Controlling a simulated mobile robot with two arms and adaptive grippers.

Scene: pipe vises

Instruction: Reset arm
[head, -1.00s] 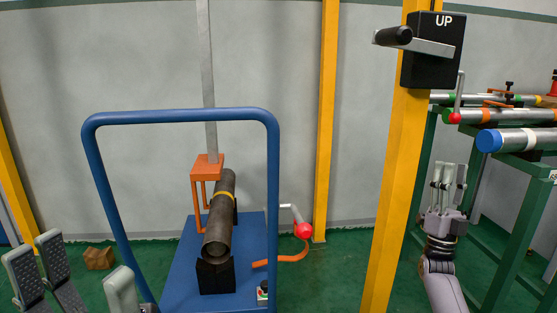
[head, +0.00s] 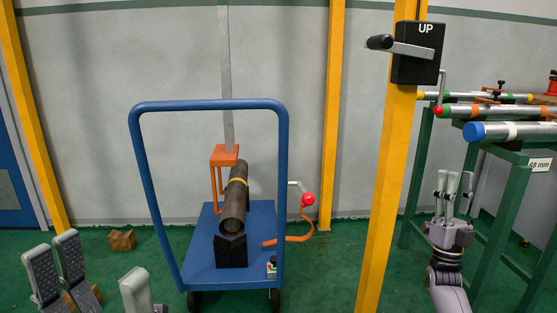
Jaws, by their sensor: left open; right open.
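My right gripper (head: 454,188) is at the right of the head view, pointing up with its fingers spread, open and empty. It stands between the yellow post (head: 381,205) and the green rack (head: 497,205), touching neither as far as I can tell. My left gripper (head: 102,274) is at the lower left, its pale fingers wide apart, open and empty. It is left of the blue cart (head: 205,262). Part of the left gripper is cut off by the bottom edge. On the cart a dark pipe (head: 233,205) with a yellow band rests on a black block (head: 231,251).
A black box marked UP with a crank (head: 415,52) is on the yellow post. The green rack holds several pipes, one with a blue end (head: 474,132). A red ball handle (head: 307,199) is behind the cart. A brown block (head: 121,240) lies on the green floor.

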